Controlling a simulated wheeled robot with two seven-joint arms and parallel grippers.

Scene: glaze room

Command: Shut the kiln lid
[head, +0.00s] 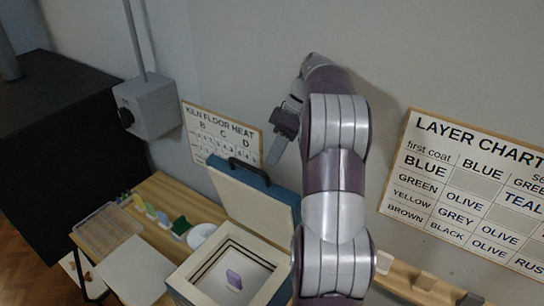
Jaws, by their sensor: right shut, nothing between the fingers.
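The kiln (191,276) is a blue box with a pale inside, standing on the wooden bench. Its lid (252,198) is raised at the back, pale inner face toward me, with a blue edge and a black handle (248,171) on top. A small lavender piece (234,280) stands on the kiln floor. My right gripper (274,155) is shut and empty, pointing down close by the right end of the handle and the lid's upper edge. I cannot tell whether it touches the lid. My right arm hides the kiln's right side. My left gripper is not in view.
On the bench left of the kiln are a tray (108,229), a pale board (136,272), several small coloured pieces and a white round dish (201,235). A grey box (147,106) and a heat chart (221,130) are on the wall. A layer chart (466,190) hangs right.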

